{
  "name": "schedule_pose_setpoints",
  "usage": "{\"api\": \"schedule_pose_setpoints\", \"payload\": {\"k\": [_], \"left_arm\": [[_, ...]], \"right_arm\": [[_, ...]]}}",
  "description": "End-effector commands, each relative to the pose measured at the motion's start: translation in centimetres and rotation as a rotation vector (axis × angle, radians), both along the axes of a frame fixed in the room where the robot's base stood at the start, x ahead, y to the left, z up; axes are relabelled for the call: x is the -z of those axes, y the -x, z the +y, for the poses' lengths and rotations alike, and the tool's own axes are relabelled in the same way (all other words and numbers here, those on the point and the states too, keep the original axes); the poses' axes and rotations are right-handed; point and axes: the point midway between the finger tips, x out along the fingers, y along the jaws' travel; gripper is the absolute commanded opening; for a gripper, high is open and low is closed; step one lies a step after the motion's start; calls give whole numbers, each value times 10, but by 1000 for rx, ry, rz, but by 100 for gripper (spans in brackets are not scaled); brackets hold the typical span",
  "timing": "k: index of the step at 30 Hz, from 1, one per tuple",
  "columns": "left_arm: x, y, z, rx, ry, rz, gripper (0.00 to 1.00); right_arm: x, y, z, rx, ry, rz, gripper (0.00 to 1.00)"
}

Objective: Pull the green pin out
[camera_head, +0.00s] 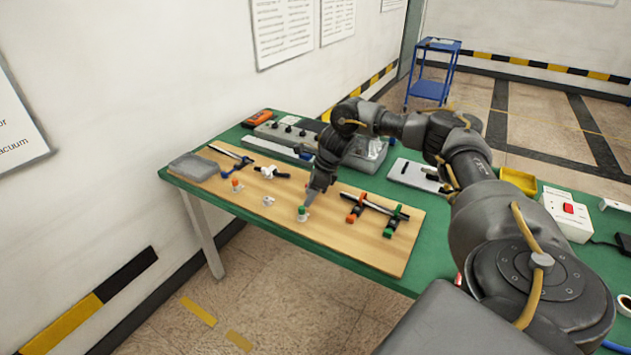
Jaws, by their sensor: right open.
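The green pin (302,211) stands in a small white block on the wooden board (345,244), near the board's front edge. My right gripper (309,200) points down, with its fingertips just above or at the top of the green pin. It is open. Whether the fingers are around the pin or just beside it is too small to tell. My left gripper is not in view.
On the board are an orange pin (236,183) in a white block, an empty-looking white block (268,201), and black bars with orange and green clamps (373,212). The green table (434,225) holds a white switch box (567,213) and a yellow bin (519,180) at the right.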

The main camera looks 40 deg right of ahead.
Motion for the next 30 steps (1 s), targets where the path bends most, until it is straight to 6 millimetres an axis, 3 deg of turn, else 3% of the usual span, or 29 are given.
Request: {"api": "schedule_pose_setpoints", "payload": {"k": [10, 22, 30], "left_arm": [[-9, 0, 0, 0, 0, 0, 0], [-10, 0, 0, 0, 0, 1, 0], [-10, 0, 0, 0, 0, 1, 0]], "right_arm": [[43, -13, 12, 1, -1, 2, 45], [50, -15, 14, 1, 0, -1, 45], [50, -15, 14, 1, 0, -1, 11]]}}
